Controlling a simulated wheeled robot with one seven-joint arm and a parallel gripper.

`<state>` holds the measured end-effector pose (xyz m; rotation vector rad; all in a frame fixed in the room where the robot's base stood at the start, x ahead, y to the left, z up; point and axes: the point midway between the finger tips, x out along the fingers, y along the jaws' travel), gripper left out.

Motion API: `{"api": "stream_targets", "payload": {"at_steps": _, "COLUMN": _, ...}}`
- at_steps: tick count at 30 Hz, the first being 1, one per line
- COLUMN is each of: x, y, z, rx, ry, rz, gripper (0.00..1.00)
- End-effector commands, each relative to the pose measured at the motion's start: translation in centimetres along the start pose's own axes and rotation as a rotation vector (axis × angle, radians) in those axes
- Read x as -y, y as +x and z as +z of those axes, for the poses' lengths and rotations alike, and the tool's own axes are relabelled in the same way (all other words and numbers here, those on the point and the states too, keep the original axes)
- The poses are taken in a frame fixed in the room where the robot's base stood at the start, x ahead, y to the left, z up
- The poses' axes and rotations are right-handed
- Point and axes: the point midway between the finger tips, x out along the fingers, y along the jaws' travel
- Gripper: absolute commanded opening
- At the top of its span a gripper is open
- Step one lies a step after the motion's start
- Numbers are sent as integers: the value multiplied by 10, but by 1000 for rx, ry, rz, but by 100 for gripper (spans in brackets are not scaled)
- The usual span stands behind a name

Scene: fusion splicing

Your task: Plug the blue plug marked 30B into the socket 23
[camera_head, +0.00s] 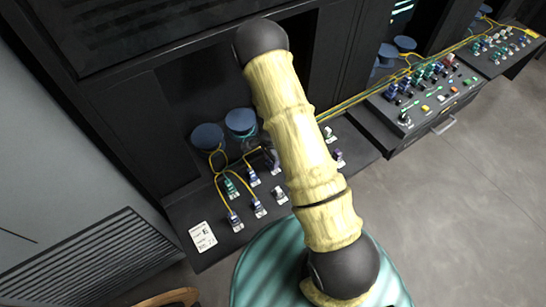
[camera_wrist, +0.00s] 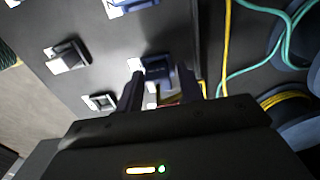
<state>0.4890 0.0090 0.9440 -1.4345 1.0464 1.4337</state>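In the wrist view my gripper (camera_wrist: 158,82) has its two dark fingers apart, with a dark blue plug (camera_wrist: 156,68) between or just beyond their tips. I cannot tell whether the fingers touch it, and no marking on it is legible. In the head view my gripper is hidden behind my pale arm. There, several blue plugs with white labels, such as one blue plug (camera_head: 235,221), stand on the near dark panel (camera_head: 215,240) with yellow cables. I cannot read 30B or 23 on any plug or socket.
Black sockets with white tags (camera_wrist: 68,55) stand left of my fingers in the wrist view. Yellow cable (camera_wrist: 226,50) and green cable (camera_wrist: 245,75) run on the right. Round blue spools (camera_head: 207,136) stand behind the near panel. A second crowded panel (camera_head: 425,110) lies to the right.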

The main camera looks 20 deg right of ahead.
Motion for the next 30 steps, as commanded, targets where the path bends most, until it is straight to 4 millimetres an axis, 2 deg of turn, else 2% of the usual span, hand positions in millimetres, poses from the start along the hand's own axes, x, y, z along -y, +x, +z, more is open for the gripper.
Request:
{"api": "stream_targets", "payload": {"at_steps": 11, "x": 3, "y": -1, "z": 10, "rx": 1, "ry": -21, "rz": 0, "gripper": 50}}
{"api": "stream_targets", "payload": {"at_steps": 16, "x": 3, "y": -12, "z": 8, "rx": -1, "ry": -19, "rz": -2, "gripper": 50}}
{"api": "stream_targets", "payload": {"at_steps": 20, "x": 3, "y": -30, "z": 6, "rx": -1, "ry": -14, "rz": -4, "gripper": 50}}
{"api": "stream_targets", "payload": {"at_steps": 30, "x": 4, "y": -95, "z": 2, "rx": 0, "ry": -7, "rz": -5, "gripper": 50}}
